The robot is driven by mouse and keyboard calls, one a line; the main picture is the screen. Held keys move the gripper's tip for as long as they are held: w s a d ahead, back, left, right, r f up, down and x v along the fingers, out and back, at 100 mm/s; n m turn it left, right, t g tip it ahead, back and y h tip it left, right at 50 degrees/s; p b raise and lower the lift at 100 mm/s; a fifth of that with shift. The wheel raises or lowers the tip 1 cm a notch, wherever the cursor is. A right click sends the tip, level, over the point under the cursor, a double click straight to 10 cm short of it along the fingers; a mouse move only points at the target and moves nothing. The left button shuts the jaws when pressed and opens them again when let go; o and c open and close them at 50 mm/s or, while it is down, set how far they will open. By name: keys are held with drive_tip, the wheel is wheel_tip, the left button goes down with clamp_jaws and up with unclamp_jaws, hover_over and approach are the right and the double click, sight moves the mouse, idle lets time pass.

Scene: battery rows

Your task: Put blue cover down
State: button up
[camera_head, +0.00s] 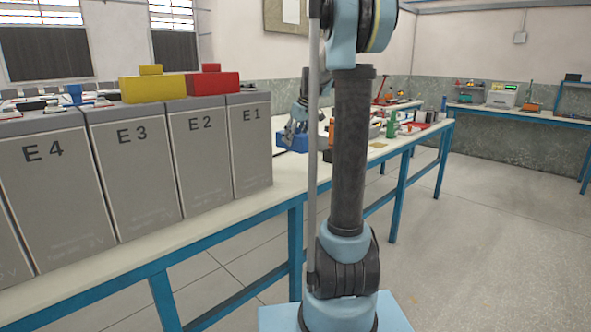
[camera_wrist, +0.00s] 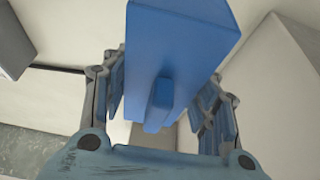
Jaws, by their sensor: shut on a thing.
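The blue cover (camera_head: 293,142) is a blue block, low over or on the white bench just beyond battery E1; I cannot tell whether it touches the bench top. My gripper (camera_head: 291,130) is above it, pointing down. In the wrist view the blue cover (camera_wrist: 185,45) fills the upper middle. Its raised handle (camera_wrist: 159,103) lies between the fingers of my gripper (camera_wrist: 162,95), which is shut on it. The underside of the cover is hidden.
Grey batteries E4 (camera_head: 50,190), E3 (camera_head: 135,180), E2 (camera_head: 200,150) and E1 (camera_head: 250,145) stand in a row on the bench (camera_head: 275,183). A yellow cover (camera_head: 150,89) and a red cover (camera_head: 212,83) sit on top. Tools and small items crowd the bench farther back.

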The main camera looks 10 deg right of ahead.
drive_tip(key=f, duration=0.3)
drive_tip(key=w+f, duration=0.1)
drive_tip(key=f, duration=0.1)
drive_tip(key=shift+d+f, duration=0.15)
drive_tip(key=shift+f, duration=0.15)
drive_tip(key=shift+s+f, duration=0.1)
drive_tip(key=shift+f, duration=2.1)
drive_tip(key=o, duration=1.1)
